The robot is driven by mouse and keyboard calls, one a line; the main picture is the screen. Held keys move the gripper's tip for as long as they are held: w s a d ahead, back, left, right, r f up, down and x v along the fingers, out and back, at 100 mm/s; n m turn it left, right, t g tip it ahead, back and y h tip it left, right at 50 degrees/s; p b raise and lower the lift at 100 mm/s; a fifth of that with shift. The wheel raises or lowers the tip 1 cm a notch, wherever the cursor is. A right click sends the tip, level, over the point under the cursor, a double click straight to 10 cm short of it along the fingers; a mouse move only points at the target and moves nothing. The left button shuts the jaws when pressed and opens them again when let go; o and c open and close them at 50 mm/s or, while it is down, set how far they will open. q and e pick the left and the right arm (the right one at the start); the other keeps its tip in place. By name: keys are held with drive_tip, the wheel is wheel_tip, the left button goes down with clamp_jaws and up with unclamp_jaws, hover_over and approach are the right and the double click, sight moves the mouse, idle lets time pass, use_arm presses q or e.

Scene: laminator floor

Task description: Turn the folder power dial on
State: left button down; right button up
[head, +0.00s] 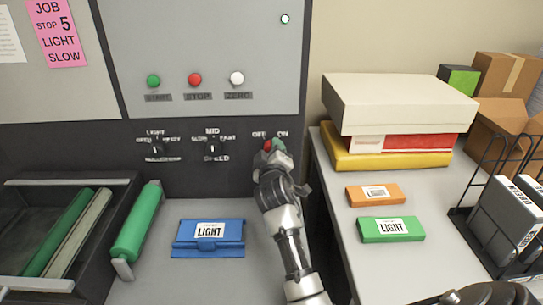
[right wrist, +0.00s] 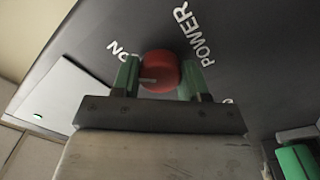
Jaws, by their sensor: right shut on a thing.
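The red power dial (head: 268,145) sits on the dark lower panel of the machine, under the OFF and ON labels. In the right wrist view the dial (right wrist: 160,71) is a red round knob with a pale pointer mark. My right gripper (head: 273,149) has its green-tipped fingers on either side of the knob and is shut on it; it also shows in the right wrist view (right wrist: 159,78). I cannot tell whether the pointer is at ON or OFF. Fingers hide part of the dial and some lettering. My left gripper is not in view.
Two black dials (head: 157,147) sit left on the same panel, below green, red and white buttons (head: 195,79). A blue LIGHT pack (head: 208,240) and green roller (head: 137,222) lie left of my arm. The right table (head: 345,270) holds boxes, packs and a wire rack.

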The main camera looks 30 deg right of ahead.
drive_tip(key=shift+f+m, duration=0.2)
drive_tip(key=shift+m, duration=0.4)
drive_tip(key=o, duration=0.9)
drive_tip(key=shift+r, duration=0.15)
drive_tip(key=shift+o, duration=0.2)
drive_tip(key=b+v, duration=0.2)
drive_tip(key=v, duration=0.9)
